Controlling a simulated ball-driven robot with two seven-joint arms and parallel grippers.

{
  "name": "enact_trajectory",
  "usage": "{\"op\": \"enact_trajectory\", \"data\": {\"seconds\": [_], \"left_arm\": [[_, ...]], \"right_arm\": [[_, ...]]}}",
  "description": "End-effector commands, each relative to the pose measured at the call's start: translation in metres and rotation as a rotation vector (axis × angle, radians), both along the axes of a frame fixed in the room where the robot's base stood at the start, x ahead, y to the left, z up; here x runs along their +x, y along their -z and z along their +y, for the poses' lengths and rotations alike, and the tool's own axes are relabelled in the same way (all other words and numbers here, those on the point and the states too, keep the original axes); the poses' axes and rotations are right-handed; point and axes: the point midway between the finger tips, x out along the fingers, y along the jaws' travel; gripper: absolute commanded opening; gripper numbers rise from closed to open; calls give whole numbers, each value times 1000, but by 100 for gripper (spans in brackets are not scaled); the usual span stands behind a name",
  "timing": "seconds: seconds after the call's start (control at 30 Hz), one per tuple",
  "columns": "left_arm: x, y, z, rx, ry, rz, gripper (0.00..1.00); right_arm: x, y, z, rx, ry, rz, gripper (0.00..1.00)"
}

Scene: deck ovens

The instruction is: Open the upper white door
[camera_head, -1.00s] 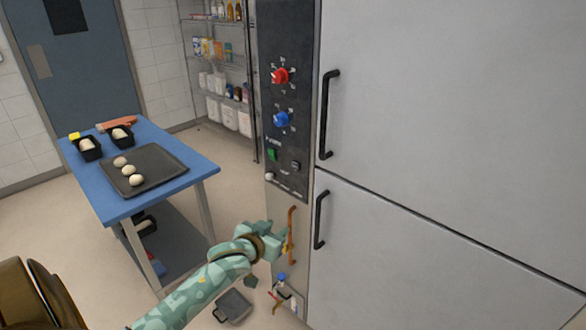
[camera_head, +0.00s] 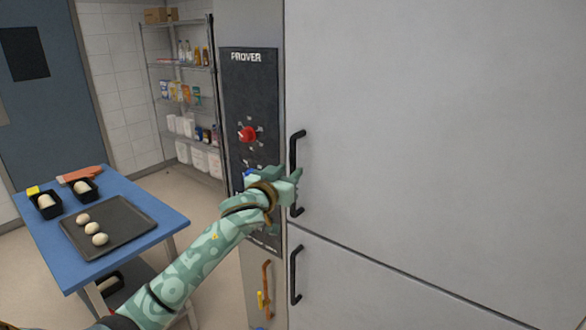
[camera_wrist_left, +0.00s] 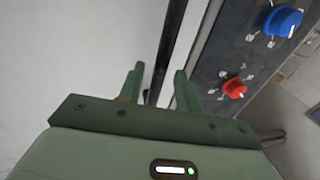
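The upper white door (camera_head: 430,120) is shut and fills the right of the head view. Its black vertical bar handle (camera_head: 296,150) is at the door's left edge. My left gripper (camera_head: 297,180) is at the lower part of this handle and hides some of it. In the left wrist view my left gripper (camera_wrist_left: 159,75) has its two fingers apart, and the black handle (camera_wrist_left: 168,50) runs between them. The fingers do not look closed on it. My right gripper is in neither current view.
A lower white door (camera_head: 370,290) with its own black handle (camera_head: 294,275) is below. A prover control panel (camera_head: 250,100) with a red knob (camera_head: 247,134) stands left of the doors. A blue table (camera_head: 140,195) holds a dark tray (camera_head: 125,232).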

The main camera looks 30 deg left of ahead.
Motion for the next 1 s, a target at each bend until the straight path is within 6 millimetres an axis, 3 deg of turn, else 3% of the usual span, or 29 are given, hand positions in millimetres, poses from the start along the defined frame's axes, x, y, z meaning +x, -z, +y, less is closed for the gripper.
{"op": "enact_trajectory", "data": {"seconds": [0.2,0.53,0.57,0.67,0.7,1.0], "left_arm": [[28,0,3,1,-1,1,34],[33,0,4,1,0,0,34],[33,0,4,0,0,0,32],[33,0,4,0,0,0,4],[33,0,4,0,0,0,0],[28,0,2,-1,-5,1,0]], "right_arm": [[0,1,6,8,2,-1,36],[0,1,5,7,1,0,36],[0,1,4,6,1,0,36],[0,1,3,3,1,0,36],[0,1,2,3,0,0,36],[0,-2,0,1,-1,-1,36]]}}
